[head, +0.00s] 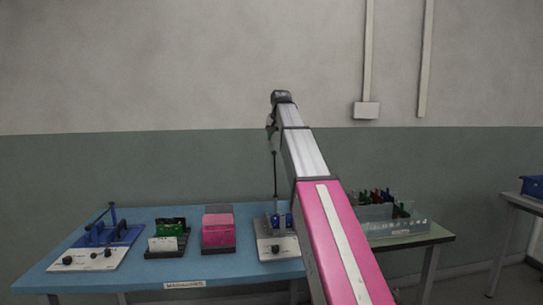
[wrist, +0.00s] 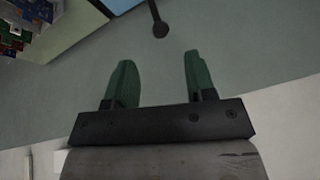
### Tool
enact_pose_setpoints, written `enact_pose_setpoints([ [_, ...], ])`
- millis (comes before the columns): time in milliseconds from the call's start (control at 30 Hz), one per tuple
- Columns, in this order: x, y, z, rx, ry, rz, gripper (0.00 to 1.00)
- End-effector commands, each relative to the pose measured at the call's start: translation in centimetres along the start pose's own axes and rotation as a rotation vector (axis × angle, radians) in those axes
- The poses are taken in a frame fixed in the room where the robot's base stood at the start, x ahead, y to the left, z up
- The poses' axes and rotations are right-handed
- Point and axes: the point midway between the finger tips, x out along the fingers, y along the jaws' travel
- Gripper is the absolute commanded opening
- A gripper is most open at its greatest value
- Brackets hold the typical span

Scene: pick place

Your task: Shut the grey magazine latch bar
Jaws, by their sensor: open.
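The grey magazine (head: 265,247) stands on the blue table mat, with blue pieces on top and a dark knob on its front; my arm partly hides its right side. A thin dark latch bar (head: 275,182) stands upright from it, ending in a small knob. In the wrist view the bar's knobbed end (wrist: 160,29) hangs in from the top edge, just beyond my fingertips. My gripper (wrist: 158,60) is open and empty, with green fingers apart from the knob. In the head view my gripper is small and dark above the bar.
A blue fixture (head: 108,243), a black rack with green pieces (head: 170,229) and a pink and grey box (head: 218,233) stand to the left. A clear bin (head: 393,228) with coloured pieces is at right. Mat shows bare between them.

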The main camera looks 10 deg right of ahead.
Motion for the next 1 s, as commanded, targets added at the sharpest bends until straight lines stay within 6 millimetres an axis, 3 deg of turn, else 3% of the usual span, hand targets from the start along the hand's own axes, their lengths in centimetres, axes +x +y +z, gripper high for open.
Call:
enact_pose_setpoints([
  [167, 1.0, 0.0, -0.1, 0.001, 0.000, 0.000, 0.50],
  [633, 8.7, 0.0, -0.1, 0.002, -0.001, 0.000, 0.50],
  [1000, 10.6, 0.0, -0.1, 0.002, 0.001, -0.001, 0.50],
])
